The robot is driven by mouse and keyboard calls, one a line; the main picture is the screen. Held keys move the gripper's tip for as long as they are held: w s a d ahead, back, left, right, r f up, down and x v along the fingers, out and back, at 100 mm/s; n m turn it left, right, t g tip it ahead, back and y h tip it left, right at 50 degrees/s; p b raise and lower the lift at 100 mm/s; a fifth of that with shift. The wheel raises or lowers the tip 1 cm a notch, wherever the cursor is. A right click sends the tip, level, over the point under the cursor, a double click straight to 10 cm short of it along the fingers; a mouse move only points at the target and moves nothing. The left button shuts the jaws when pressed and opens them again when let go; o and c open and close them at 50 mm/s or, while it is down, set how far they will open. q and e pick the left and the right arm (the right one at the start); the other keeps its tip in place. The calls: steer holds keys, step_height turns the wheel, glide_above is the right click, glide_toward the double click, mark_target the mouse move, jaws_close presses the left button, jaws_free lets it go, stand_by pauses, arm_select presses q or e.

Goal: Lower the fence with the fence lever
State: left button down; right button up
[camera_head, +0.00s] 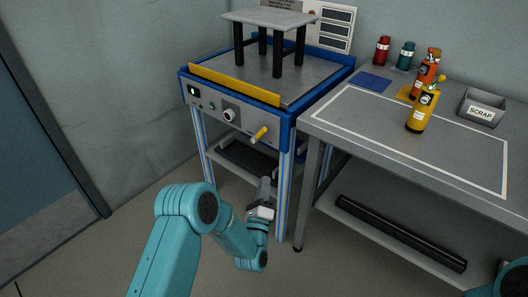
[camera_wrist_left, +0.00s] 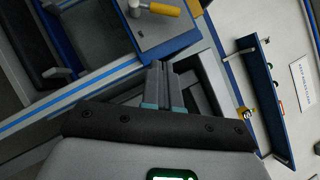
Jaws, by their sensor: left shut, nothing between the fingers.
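The fence (camera_head: 233,85) is a yellow bar that stands upright along the front edge of the blue-framed machine's top. The fence lever (camera_head: 260,134) has a yellow handle and sticks out from the right part of the grey front panel. It also shows at the top of the left wrist view (camera_wrist_left: 165,9). My left gripper (camera_head: 266,188) is below the lever, in front of the machine's right front leg. In the left wrist view its fingers (camera_wrist_left: 158,70) are together and empty, apart from the lever. My right gripper is out of view.
A grey-topped stool (camera_head: 270,19) stands on the machine behind the fence. A workbench (camera_head: 390,150) stands close on the right, with bottles and a scrap bin (camera_head: 480,108). A lower shelf (camera_head: 245,165) lies under the machine. Floor on the left is clear.

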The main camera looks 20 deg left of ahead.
arm_select(q)
steer(key=shift+w, duration=0.1)
steer(key=b, duration=0.1)
glide_toward(259, 134)
steer(key=w+d+f, duration=0.2)
steer(key=w+d, duration=0.2)
steer(key=w+a+r, duration=0.2)
steer(key=a+r, duration=0.1)
steer(key=shift+w+a+b, duration=0.2)
steer(key=shift+w+b, duration=0.15)
steer(key=shift+w, duration=0.05)
steer(key=shift+r+n+g, duration=0.2)
steer(key=shift+n+g, duration=0.1)
steer(key=shift+n, duration=0.1)
